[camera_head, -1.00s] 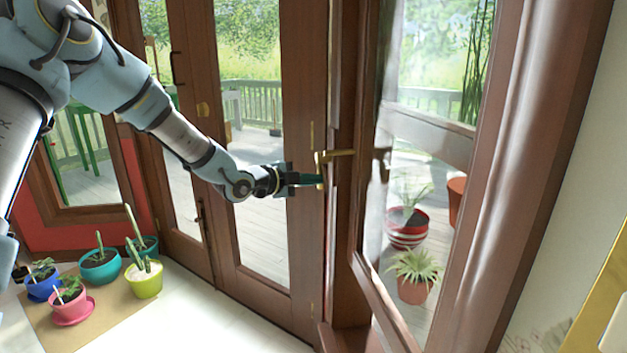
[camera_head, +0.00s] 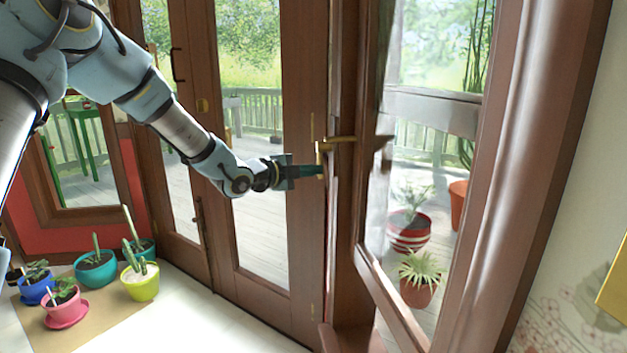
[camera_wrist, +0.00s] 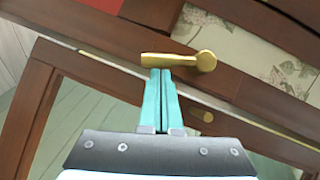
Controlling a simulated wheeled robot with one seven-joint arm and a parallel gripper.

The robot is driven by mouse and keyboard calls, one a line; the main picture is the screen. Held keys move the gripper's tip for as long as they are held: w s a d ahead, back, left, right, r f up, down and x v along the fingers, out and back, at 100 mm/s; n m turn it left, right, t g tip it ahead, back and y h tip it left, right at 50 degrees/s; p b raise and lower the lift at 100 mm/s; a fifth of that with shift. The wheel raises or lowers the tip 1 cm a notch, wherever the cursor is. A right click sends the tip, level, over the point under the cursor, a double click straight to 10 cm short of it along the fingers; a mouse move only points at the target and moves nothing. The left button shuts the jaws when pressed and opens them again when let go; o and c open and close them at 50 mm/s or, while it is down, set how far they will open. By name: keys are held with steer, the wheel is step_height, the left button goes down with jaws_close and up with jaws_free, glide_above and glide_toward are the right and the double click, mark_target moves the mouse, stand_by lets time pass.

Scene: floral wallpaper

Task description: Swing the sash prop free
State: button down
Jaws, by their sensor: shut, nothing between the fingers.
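A brass prop (camera_head: 337,139) shows at the post between the glazed door and the sash, with a short bar pointing right and a piece hanging at its left end. It also shows in the wrist view (camera_wrist: 178,60) as a bar with a round knob at its right end. The wood-framed sash (camera_head: 378,285) stands at an angle at the right. My gripper (camera_head: 320,171) is shut and empty, its teal fingertips at the prop's hanging left piece. In the wrist view my fingertips (camera_wrist: 160,71) end at the bar's lower edge; I cannot tell whether they touch.
A second brass knob (camera_wrist: 203,115) sits below the bar in the wrist view. Potted plants stand on a mat (camera_head: 100,325) at the lower left. The floor (camera_head: 210,325) before the door is clear. A yellow panel edge (camera_head: 614,285) is at the far right.

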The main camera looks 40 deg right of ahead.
steer(key=m+h+b, duration=0.1)
steer(key=b, duration=0.4)
steer(key=w+f+m+h+b, duration=0.1)
steer(key=b, duration=0.5)
steer(key=w+d+m+h+b, duration=0.1)
steer(key=m+b, duration=0.1)
steer(key=b, duration=0.4)
steer(key=shift+w+f, duration=0.2)
steer(key=shift+f, duration=0.15)
steer(key=shift+w+t, duration=0.1)
steer(key=shift+t, duration=0.3)
